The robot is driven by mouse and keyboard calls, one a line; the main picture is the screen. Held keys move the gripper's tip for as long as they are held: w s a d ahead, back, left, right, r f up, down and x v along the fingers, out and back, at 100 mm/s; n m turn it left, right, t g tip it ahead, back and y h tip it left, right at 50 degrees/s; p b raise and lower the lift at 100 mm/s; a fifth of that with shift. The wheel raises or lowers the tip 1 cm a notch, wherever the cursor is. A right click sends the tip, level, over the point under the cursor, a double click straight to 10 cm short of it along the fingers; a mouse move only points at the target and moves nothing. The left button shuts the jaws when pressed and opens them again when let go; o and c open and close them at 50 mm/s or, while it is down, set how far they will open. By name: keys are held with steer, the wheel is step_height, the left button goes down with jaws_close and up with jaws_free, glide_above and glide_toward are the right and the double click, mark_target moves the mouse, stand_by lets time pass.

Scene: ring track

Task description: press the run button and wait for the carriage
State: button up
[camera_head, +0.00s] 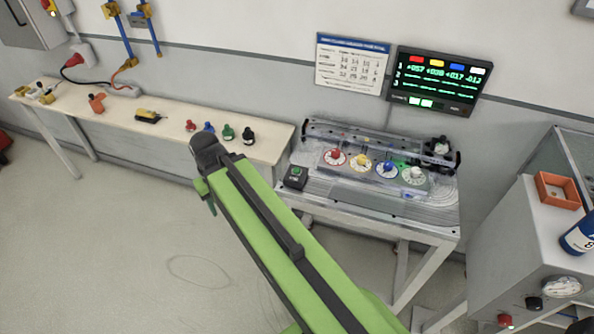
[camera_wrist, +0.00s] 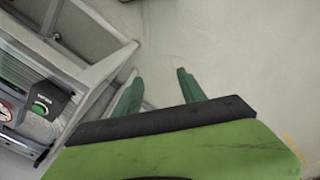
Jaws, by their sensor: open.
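The run button (camera_head: 296,171) is a green button on a small black box at the left front corner of the track bench (camera_head: 345,212). It also shows at the left of the wrist view (camera_wrist: 41,108). My gripper (camera_wrist: 158,88) has its two green fingers spread and empty, over bare floor beside the bench frame. In the head view my gripper lies left of the button, apart from it, partly hidden by my arm. A dark unit (camera_head: 437,148) stands at the track's right rear; I cannot tell whether it is the carriage.
Red, yellow, blue and white dials stand on the track bench. A lit display (camera_head: 437,80) and a printed chart (camera_head: 352,62) hang behind. A long side bench (camera_head: 170,127) with small tools runs left. A grey cabinet (camera_head: 520,235) stands right. Floor at left is clear.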

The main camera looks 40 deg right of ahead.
jaws_close()
stand_by(1.5)
